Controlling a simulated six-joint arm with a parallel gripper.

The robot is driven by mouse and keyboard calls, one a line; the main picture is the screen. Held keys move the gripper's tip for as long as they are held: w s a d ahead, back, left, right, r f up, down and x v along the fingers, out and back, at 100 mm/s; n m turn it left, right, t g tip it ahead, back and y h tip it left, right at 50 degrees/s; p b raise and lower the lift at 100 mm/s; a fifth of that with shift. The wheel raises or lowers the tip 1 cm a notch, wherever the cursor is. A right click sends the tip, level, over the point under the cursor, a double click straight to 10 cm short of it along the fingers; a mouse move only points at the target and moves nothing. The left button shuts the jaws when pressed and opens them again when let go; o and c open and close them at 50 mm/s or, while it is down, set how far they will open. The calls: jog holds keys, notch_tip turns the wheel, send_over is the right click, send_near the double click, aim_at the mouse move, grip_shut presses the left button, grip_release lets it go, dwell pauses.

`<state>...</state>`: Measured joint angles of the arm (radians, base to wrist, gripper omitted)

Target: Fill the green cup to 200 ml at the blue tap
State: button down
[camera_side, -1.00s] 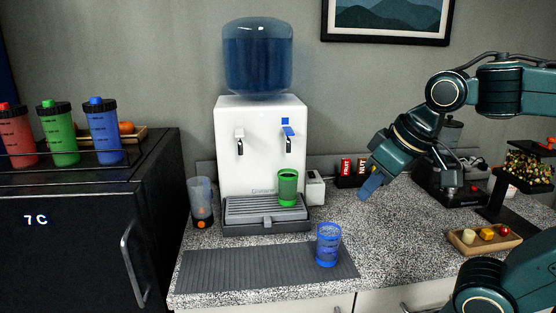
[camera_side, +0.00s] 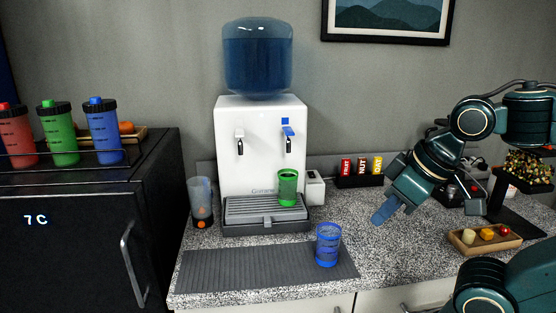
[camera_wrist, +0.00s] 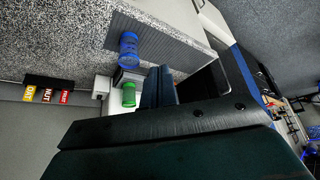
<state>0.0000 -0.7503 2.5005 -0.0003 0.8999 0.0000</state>
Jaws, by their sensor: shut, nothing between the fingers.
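The green cup (camera_side: 287,187) stands upright on the drip tray (camera_side: 240,209) of the white dispenser, below the blue tap (camera_side: 288,135). It also shows in the wrist view (camera_wrist: 129,95). How much water it holds I cannot tell. No stream shows at the tap. A large blue bottle (camera_side: 257,56) sits on top of the dispenser (camera_side: 262,165). My gripper (camera_side: 380,216) is shut and empty, over the counter to the right of the dispenser, apart from the cup. In the wrist view its fingers (camera_wrist: 158,86) point towards the dispenser's area.
A blue cup (camera_side: 328,246) stands on the grey ribbed mat (camera_side: 240,272). Packets (camera_side: 361,168) stand behind my gripper, and a small food tray (camera_side: 484,238) lies at right. Counter between mat and tray is clear.

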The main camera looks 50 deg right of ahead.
jog(key=w+d+r+m+h, duration=0.1)
jog(key=w+d+r+m, duration=0.1)
jog(key=w+d+r, duration=0.45)
jog(key=w+d+r+m+h, duration=0.15)
jog(key=w+r, duration=0.25)
jog(key=w, duration=0.5)
jog(key=w+d+m+h, duration=0.1)
jog(key=w+d+m, duration=0.1)
jog(key=w+d, duration=0.2)
jog(key=w+d+r+m+g, duration=0.1)
jog(key=w+d+m, duration=0.2)
jog(key=w, duration=0.8)
jog(key=shift+d+r+h, duration=0.25)
jog(key=shift+d+h, duration=0.1)
jog(key=shift+d, duration=0.05)
jog(key=shift+d+f+m, duration=0.1)
jog(key=shift+f+m, duration=0.05)
jog(key=shift+m, duration=0.1)
jog(key=shift+x, duration=2.45)
jog(key=shift+s, duration=0.1)
jog(key=shift+f, duration=0.2)
